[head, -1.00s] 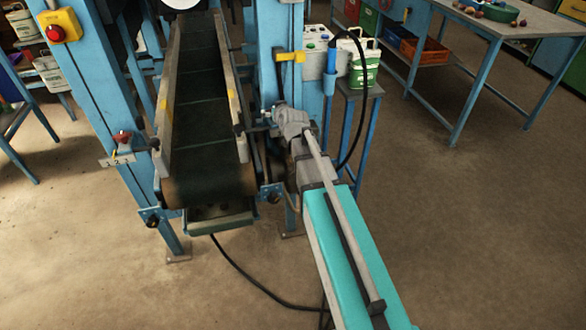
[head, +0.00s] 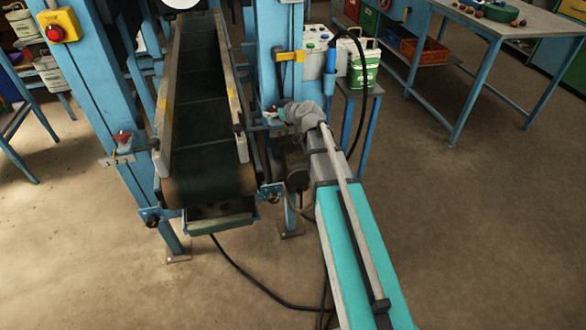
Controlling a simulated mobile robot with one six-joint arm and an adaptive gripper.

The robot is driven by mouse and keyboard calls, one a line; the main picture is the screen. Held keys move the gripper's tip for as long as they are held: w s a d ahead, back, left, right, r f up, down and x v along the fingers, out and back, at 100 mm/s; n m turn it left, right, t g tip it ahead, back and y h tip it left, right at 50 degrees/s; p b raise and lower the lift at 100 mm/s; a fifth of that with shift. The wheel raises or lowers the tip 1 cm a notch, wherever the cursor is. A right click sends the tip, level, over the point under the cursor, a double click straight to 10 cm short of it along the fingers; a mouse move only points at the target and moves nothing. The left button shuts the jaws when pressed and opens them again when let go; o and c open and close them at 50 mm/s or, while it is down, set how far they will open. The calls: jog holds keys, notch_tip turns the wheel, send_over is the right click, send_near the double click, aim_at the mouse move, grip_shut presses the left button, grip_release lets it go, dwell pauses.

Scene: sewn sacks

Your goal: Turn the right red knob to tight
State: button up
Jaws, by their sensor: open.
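My gripper (head: 276,114) is at the right blue post of the conveyor, at the end of my grey and teal arm. It is small in the view, and its open fingers point left toward the post's bracket. The right red knob is not clearly visible; my gripper and wrist cover that area, so I cannot tell whether the fingers touch it. The left red knob (head: 122,137) sits on the left blue post, above a small pale plate with marks (head: 117,159).
The dark conveyor belt (head: 203,120) runs between the posts, left of my gripper. A yellow box with a red button (head: 58,29) is on the left post. A small blue stand holds a green-and-white can (head: 365,68). Open floor lies to the right.

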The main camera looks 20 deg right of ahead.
jog(key=shift+w+d+n+g+y, duration=0.1)
jog(key=shift+n+g+y, duration=0.65)
jog(key=shift+n+y, duration=0.35)
jog(key=shift+w+d+n+g+y, duration=0.1)
jog(key=shift+n+g+y, duration=0.65)
jog(key=shift+n+y, duration=0.3)
jog(key=shift+w+n+g+y, duration=0.15)
jog(key=shift+n+g+y, duration=1.2)
jog(key=shift+n+g, duration=0.65)
jog(key=p+v, duration=0.5)
jog(key=v, duration=0.9)
jog(key=s+a+f+m+g+h+p, duration=0.4)
jog(key=s+a+m+h, duration=0.1)
jog(key=s+a, duration=0.55)
jog(key=s+a+m+g+h+p, duration=0.1)
jog(key=s+a+m+h+p, duration=0.2)
jog(key=s+m+h, duration=0.4)
jog(key=shift+s+a+m+g+p, duration=0.3)
jog(key=shift+s+a+m, duration=0.25)
jog(key=shift+s, duration=3)
